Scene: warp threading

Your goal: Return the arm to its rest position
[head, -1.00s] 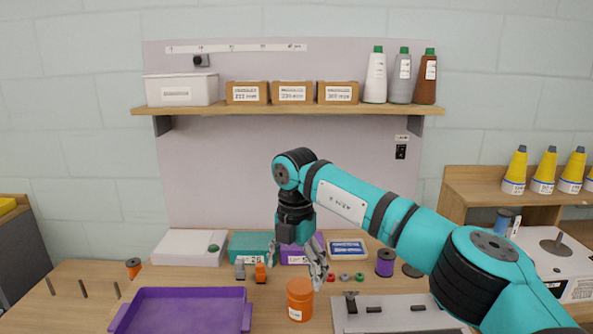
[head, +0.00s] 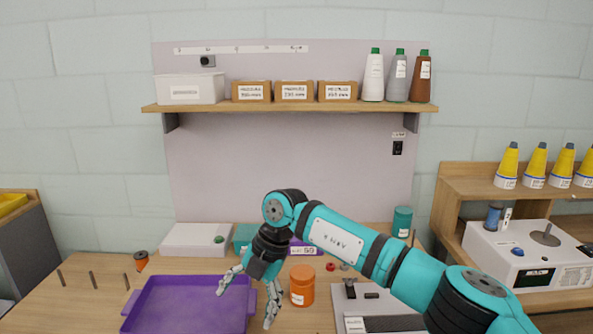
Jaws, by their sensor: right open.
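My right arm reaches in from the lower right in the head view. Its right gripper (head: 250,296) points down and left over the right part of the purple tray (head: 185,279). The fingers are spread apart with nothing between them. An orange jar (head: 302,287) stands just right of the gripper; I cannot tell whether they touch. The arm hides part of the table's back row, including most of the teal and purple boxes. My left gripper is not in view.
A grey plate with black parts (head: 352,318) lies at the front right, partly under my arm. A white box (head: 196,239) stands at the back left. A white machine (head: 524,251) stands at the right. Several pegs (head: 93,280) stand at the left. A shelf (head: 290,107) spans the wall.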

